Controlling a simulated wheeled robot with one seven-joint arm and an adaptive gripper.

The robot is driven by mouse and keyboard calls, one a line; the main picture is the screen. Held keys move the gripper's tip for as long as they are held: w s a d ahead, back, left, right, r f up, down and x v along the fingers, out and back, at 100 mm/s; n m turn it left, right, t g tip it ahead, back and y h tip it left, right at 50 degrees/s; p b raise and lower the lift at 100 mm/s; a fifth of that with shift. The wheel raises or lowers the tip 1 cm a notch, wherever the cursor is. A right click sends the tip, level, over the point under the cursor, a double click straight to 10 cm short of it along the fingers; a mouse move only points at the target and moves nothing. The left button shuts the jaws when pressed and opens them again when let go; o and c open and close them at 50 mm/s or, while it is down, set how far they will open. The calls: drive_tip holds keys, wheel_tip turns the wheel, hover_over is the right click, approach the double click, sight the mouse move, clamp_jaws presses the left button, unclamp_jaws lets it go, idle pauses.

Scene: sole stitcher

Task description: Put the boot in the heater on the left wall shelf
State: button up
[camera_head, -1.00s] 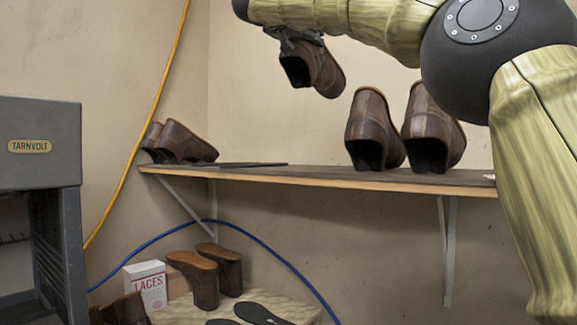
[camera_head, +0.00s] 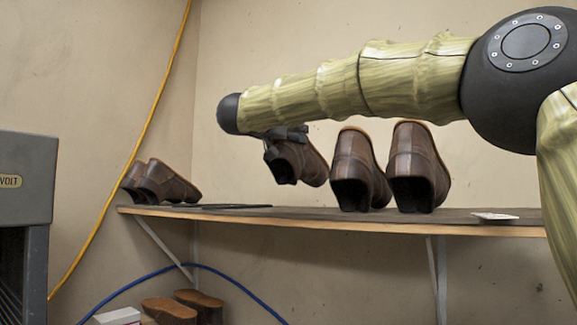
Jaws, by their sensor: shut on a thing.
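My gripper (camera_head: 284,134) is shut on a brown leather boot (camera_head: 297,163). The boot hangs tilted from it, with its dark open heel end towards the lower left.
Two boots (camera_head: 360,172) (camera_head: 416,168) stand on the shelf's middle. A pair of brown shoes (camera_head: 160,183) sits at its left end, beside thin dark flat pieces (camera_head: 235,206). A white card (camera_head: 495,216) lies at right. A yellow cable (camera_head: 130,150) crosses the left wall.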

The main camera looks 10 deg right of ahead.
sight(288, 180)
drive_tip(key=shift+w+a+f, duration=0.1)
drive_tip(key=shift+w+f, duration=0.1)
drive_tip(key=shift+f, duration=0.4)
drive_tip(key=shift+w+f, duration=0.15)
drive_tip(key=shift+f, duration=0.4)
drive_tip(key=f, duration=0.1)
drive_tip(key=p, duration=0.1)
drive_tip(key=f, duration=0.1)
drive_tip(key=shift+s+f+p, duration=0.25)
drive_tip(key=shift+f+p, duration=0.05)
drive_tip(key=shift+f, duration=0.05)
drive_tip(key=shift+w+f, duration=0.15)
drive_tip(key=shift+f, duration=0.5)
drive_tip(key=o, duration=1.7)
